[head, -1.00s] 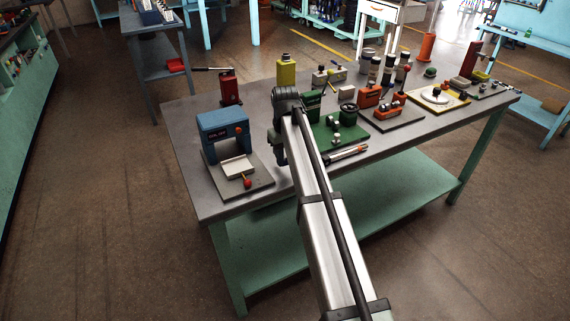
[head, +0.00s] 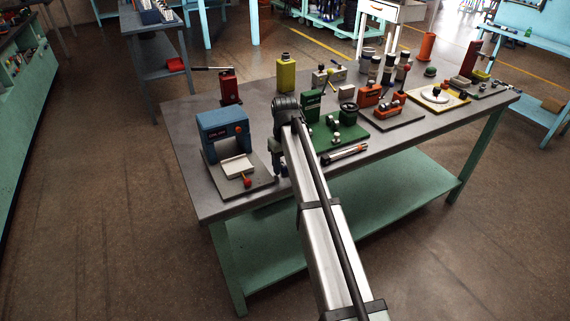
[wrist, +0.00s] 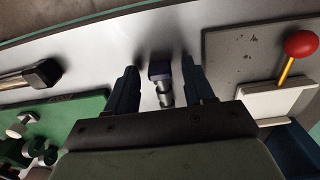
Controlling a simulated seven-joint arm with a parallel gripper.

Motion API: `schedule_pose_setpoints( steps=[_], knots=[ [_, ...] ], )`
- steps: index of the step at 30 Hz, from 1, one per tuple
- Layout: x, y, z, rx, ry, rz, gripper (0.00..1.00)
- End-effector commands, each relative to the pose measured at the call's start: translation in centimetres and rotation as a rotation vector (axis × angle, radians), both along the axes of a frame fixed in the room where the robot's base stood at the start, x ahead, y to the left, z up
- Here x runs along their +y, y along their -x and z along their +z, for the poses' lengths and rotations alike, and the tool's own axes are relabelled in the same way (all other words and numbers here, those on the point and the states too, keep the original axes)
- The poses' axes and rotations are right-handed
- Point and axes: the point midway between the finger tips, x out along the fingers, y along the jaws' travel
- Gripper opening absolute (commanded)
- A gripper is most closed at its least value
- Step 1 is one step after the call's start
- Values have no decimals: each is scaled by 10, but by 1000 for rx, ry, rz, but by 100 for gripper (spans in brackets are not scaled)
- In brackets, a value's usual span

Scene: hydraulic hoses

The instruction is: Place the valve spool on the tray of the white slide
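The valve spool (wrist: 162,88), a stepped metal piece with a dark blue end, is on the grey bench between my gripper's fingers in the wrist view. My gripper (wrist: 161,82) is open, with a finger on each side of the spool and a visible gap to each. In the head view my gripper (head: 278,168) is low over the bench near its front edge, and a small dark bit of the spool (head: 285,170) shows beside it. The white slide's tray (head: 238,167) is empty, left of my gripper, in front of a blue press; it also shows in the wrist view (wrist: 278,103).
The blue press (head: 225,130) and a red-knobbed lever (head: 247,181) stand by the tray on a grey plate. A green fixture plate (head: 350,136) and a torch-like tool (head: 345,154) lie to the right. A yellow bottle (head: 286,73) stands behind.

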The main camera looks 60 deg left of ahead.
Motion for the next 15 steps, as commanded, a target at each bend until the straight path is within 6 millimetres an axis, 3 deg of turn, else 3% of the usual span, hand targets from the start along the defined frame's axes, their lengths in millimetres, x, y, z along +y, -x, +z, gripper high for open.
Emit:
schedule_pose_setpoints(
  steps=[8,15],
  knots=[
    [0,0,2,0,-1,0,53],
    [-1,0,35,-1,-2,0,53]
  ],
)
